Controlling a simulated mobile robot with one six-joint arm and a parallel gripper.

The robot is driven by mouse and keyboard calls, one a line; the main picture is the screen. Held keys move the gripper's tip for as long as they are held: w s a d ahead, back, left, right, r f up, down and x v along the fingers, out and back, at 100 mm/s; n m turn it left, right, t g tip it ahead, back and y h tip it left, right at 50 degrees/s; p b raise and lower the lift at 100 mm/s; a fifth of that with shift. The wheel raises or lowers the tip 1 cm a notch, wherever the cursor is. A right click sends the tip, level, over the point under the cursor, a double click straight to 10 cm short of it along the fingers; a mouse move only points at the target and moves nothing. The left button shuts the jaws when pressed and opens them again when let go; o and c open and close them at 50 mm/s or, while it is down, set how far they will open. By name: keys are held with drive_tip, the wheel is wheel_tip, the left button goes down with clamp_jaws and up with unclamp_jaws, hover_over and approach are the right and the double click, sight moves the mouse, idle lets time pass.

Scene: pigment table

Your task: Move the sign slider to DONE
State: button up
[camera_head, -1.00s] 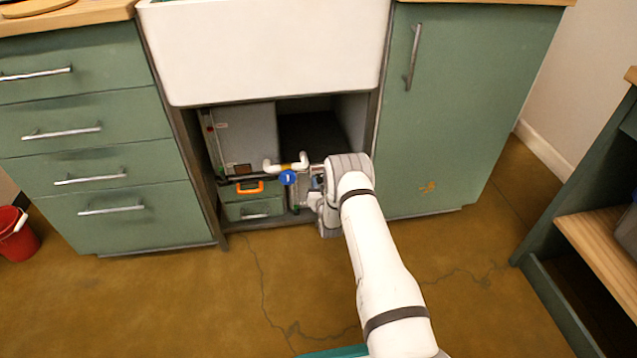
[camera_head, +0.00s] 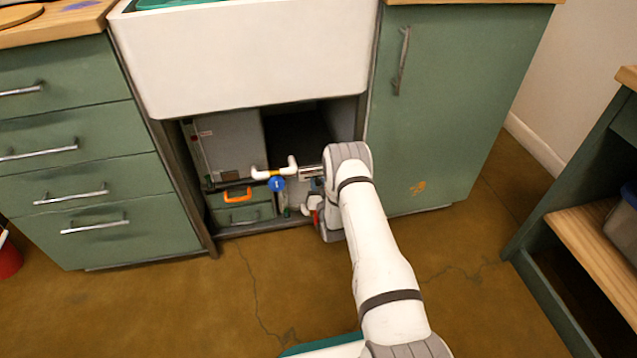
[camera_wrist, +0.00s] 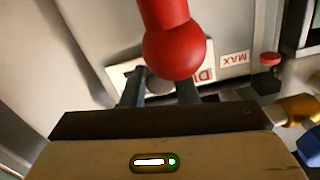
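In the wrist view, a white sign (camera_wrist: 206,75) with red lettering, of which a "D" shows, lies behind my fingers. Most of its text is hidden. My gripper (camera_wrist: 160,90) has its two dark fingers apart, at the sign. A round grey knob (camera_wrist: 159,86), perhaps the slider, shows between them; whether the fingers touch it is unclear. A red ball-ended handle (camera_wrist: 172,52) crosses in front and covers part of the sign and the fingertips. In the head view my arm reaches into the open space under the sink; the fingers cannot be made out there.
White piping (camera_head: 274,172) with a blue valve handle (camera_head: 276,184) runs left of my arm's end. A green box (camera_head: 244,215) with an orange handle stands on the floor of the cupboard. A red knob (camera_wrist: 268,60) and a MAX label (camera_wrist: 234,59) are beside the sign.

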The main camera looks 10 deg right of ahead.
drive_tip(key=o, duration=0.4)
drive_tip(key=shift+d, duration=0.15)
drive_tip(key=shift+s, duration=0.1)
drive_tip(key=s+p, duration=0.3)
drive_tip(key=s, duration=0.4)
drive_tip(key=shift+s, duration=0.35)
drive_tip(key=shift+c, duration=0.4)
